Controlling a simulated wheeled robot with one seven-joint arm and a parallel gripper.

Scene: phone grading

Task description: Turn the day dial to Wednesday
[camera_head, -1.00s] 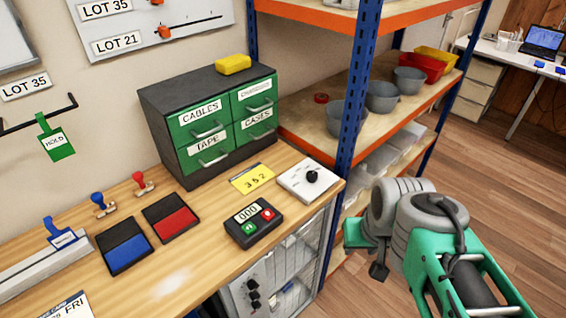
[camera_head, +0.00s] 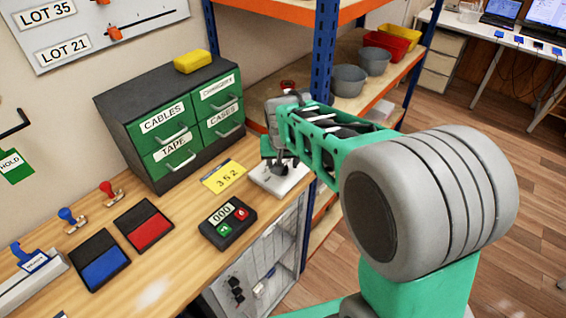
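The day dial appears to be the black knob on the white plate (camera_head: 268,181) at the bench's right end. My gripper (camera_head: 281,166) is over this plate and covers the knob and most of its markings. The fingertips are small and partly hidden by my wrist, so I cannot tell whether they are open or shut, or whether they touch the knob. I cannot read the dial's setting.
A yellow card reading 352 (camera_head: 223,177) and a black counter box (camera_head: 227,219) lie left of the plate. The green drawer cabinet (camera_head: 178,128) stands behind. A blue shelf post (camera_head: 322,85) rises close beside my arm.

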